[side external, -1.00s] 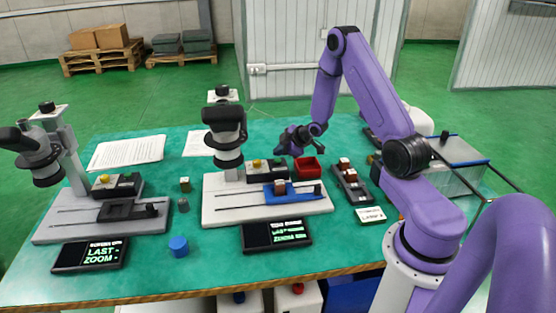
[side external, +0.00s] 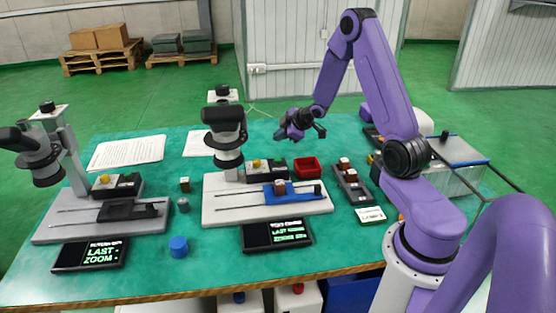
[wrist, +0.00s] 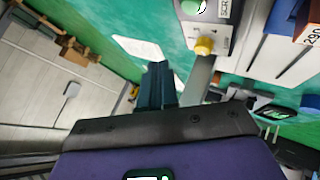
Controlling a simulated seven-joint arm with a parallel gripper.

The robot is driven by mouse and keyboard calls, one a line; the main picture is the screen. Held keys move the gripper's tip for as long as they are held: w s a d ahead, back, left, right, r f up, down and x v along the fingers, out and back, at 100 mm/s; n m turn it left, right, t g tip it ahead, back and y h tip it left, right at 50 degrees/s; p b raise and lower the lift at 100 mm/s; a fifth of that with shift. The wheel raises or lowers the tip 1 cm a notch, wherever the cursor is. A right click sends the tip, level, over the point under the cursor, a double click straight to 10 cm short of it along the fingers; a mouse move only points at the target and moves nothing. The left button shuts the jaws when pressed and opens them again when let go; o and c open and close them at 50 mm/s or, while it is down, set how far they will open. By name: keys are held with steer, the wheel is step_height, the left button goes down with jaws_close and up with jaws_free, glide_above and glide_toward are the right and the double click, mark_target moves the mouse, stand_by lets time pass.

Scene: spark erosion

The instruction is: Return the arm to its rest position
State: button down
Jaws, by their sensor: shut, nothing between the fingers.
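My gripper (side external: 281,133) hangs in the air above the back of the green table (side external: 330,245), a little right of the middle microscope (side external: 226,135). In the wrist view my gripper's fingers (wrist: 158,85) are together with nothing between them. My purple arm rises from its base at the right and bends down to the gripper. The gripper is apart from everything on the table.
Below my gripper are a red tray (side external: 307,167) and the middle microscope's base, with a blue fixture (side external: 292,192) bearing a small brown block. A second microscope (side external: 40,160) stands left. A dark rack (side external: 349,183) holds reddish blocks. A blue cylinder (side external: 178,246) stands in front.

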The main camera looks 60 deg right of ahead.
steer(key=s+a+r+n+g+y, duration=0.1)
steer(key=s+a+r+g, duration=0.2)
steer(key=a, duration=0.8)
steer(key=s+a+r+g, duration=0.1)
steer(key=s+a+r, duration=0.35)
steer(key=a, duration=0.65)
steer(key=s+a+r+n+g, duration=0.1)
steer(key=s+a+r+g, duration=0.1)
steer(key=s, duration=1.2)
steer(key=s+a+r+n+g, duration=0.1)
steer(key=s+a, duration=0.4)
steer(key=s, duration=0.8)
steer(key=shift+s+r+n+g, duration=0.4)
steer(key=shift+n+g, duration=0.2)
steer(key=shift+g, duration=0.4)
